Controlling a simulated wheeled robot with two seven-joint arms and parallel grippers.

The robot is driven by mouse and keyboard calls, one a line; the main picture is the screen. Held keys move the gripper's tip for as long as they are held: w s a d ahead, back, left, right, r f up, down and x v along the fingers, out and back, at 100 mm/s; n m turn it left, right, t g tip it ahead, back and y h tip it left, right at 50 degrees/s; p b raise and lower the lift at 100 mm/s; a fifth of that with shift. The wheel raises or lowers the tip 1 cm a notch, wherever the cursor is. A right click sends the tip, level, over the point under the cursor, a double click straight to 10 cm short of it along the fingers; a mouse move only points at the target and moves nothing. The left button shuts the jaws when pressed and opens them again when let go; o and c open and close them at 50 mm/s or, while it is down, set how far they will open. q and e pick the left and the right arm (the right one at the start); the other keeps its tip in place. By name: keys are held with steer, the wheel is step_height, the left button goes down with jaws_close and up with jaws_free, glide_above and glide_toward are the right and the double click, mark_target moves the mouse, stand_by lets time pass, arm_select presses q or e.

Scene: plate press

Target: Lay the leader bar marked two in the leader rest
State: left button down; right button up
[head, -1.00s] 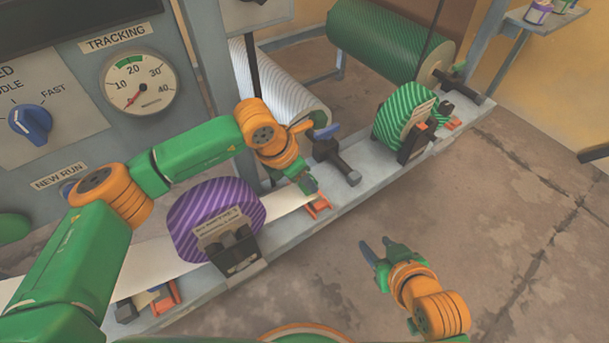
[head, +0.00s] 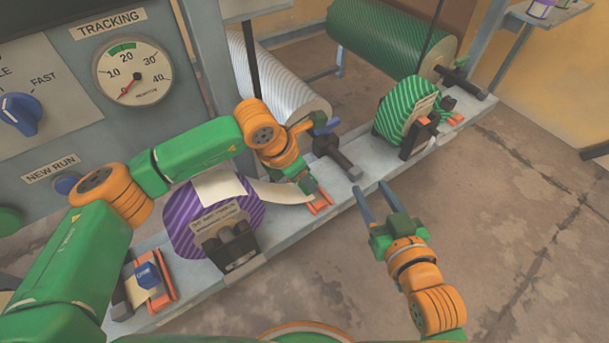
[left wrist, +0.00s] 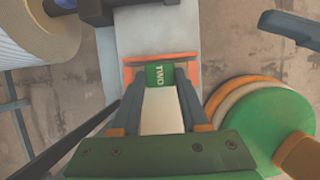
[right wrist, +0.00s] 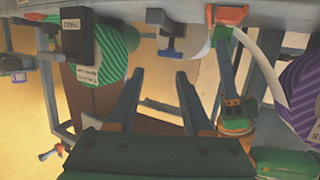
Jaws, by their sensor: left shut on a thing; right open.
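The leader bar (left wrist: 159,75), green and marked TWO, shows end-on between my left fingers in the left wrist view, with a white web strip (left wrist: 161,112) trailing back from it. My left gripper (head: 311,188) is shut on the bar, right at the orange leader rest (head: 320,204) on the ledge. In the left wrist view the orange rest (left wrist: 160,59) frames the bar; whether the bar bears on it I cannot tell. The strip arcs from the purple striped roll (head: 180,222) to this gripper. My right gripper (head: 374,188) is open and empty, in front of the ledge.
A second orange rest (head: 171,284) at lower left holds a blue-marked piece (head: 148,274). A green striped roll (head: 390,118) stands on the ledge (head: 295,240) at right. A dark clamp-like part (head: 335,158) lies between.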

arm_select(q)
steer(key=shift+c, duration=1.7)
jaws_free()
steer(key=shift+r, duration=0.1)
arm_select(e)
steer(key=shift+f, duration=0.1)
arm_select(q)
steer(key=p+v, duration=0.1)
steer(key=v, duration=0.2)
steer(key=shift+r+p, duration=0.3)
steer(key=p+v, duration=0.1)
steer(key=v, duration=0.2)
steer(key=shift+s+a+r, duration=0.1)
steer(key=shift+a, duration=0.1)
arm_select(e)
steer(key=s+d+f+g+h, duration=0.2)
steer(key=s+d+f+g, duration=0.2)
steer(key=s+f+g, duration=0.6)
steer(key=s+f, duration=0.1)
steer(key=s, duration=0.1)
steer(key=shift+s+f+m+h, duration=0.3)
steer(key=shift+f, duration=0.1)
